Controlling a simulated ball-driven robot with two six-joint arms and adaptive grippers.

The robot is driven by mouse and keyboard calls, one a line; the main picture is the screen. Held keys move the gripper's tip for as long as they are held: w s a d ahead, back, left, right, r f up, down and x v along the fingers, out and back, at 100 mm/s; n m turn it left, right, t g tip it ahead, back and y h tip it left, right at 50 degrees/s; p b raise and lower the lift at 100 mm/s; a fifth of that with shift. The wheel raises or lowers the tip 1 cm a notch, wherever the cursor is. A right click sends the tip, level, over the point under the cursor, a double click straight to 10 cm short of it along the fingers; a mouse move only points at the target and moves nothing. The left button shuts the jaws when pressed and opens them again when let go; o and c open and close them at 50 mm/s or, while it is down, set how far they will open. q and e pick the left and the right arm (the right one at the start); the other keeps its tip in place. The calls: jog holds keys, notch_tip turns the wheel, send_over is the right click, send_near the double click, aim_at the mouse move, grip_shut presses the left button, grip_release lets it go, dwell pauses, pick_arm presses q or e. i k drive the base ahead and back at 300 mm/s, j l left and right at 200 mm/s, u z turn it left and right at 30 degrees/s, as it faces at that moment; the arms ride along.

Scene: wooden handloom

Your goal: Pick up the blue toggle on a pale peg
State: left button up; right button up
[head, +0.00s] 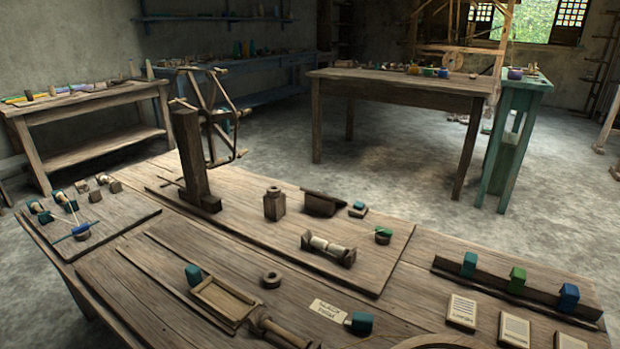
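On the board at the far left of the bench, a small blue bar (81,229) lies across a round wooden piece, with thin pale strands or pegs beside it. It looks like the blue toggle, but it is too small to tell whether a pale peg holds it. Near the middle, a teal-blue piece (358,205) sits on a small pale block and is another blue item. Neither of my grippers shows in the head view.
A dark wooden post (190,165) with a spoked wheel stands on the bench. A rail (490,280) with blue and green blocks is at right. A shallow wooden tray (222,300) and a label card (327,310) lie in front. Bare wood is between them.

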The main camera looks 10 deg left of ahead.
aim_at(85, 226)
jog(key=k+j+u, duration=0.15)
jog(key=u, duration=0.3)
jog(key=j+u, duration=0.45)
jog(key=k+j+u, duration=0.1)
jog(key=j+u, duration=0.2)
jog(key=u, duration=0.15)
